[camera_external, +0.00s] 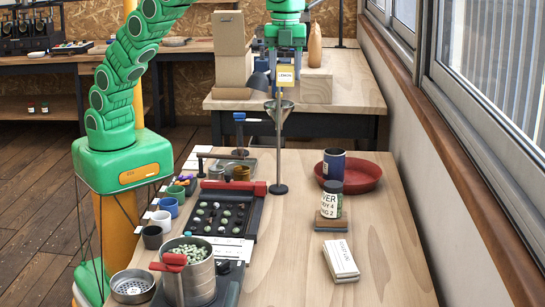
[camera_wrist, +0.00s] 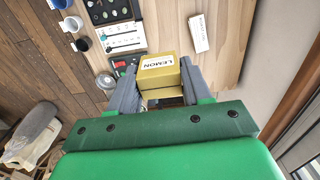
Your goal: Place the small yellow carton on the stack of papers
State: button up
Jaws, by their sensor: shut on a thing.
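The small yellow carton (camera_external: 286,80), labelled LEMON, is between the fingers of my gripper (camera_external: 285,62), which is shut on it. In the wrist view my gripper (camera_wrist: 157,76) has one grey finger on each side of the carton (camera_wrist: 158,65), held well above the table. The stack of papers (camera_external: 341,260) is a white, flat, printed block lying at the table's front right, apart from the carton. It also shows in the wrist view (camera_wrist: 199,33), up and to the right of the carton. Its top is bare.
A lettered jar (camera_external: 332,200) on a small block, a dark blue can (camera_external: 334,163) and a red dish (camera_external: 362,178) stand behind the papers. A funnel stand (camera_external: 280,150) rises mid-table. A bean tray (camera_external: 222,212) and metal canister (camera_external: 190,272) are left. Bare wood surrounds the papers.

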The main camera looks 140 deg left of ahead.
jog(key=shift+w+d+f, duration=0.1)
jog(key=shift+w+d, duration=0.15)
jog(key=shift+d, duration=0.1)
notch_tip(320, 180, down, 26)
jog(key=r, duration=0.1)
send_over(329, 249)
jog(key=shift+s+f, duration=0.15)
jog(key=shift+f, duration=2.45)
jog(key=shift+s+f, duration=0.1)
jog(key=shift+f, duration=2.5)
jog(key=shift+w+f, duration=0.15)
jog(key=shift+f, duration=1.6)
jog(key=shift+f, duration=0.1)
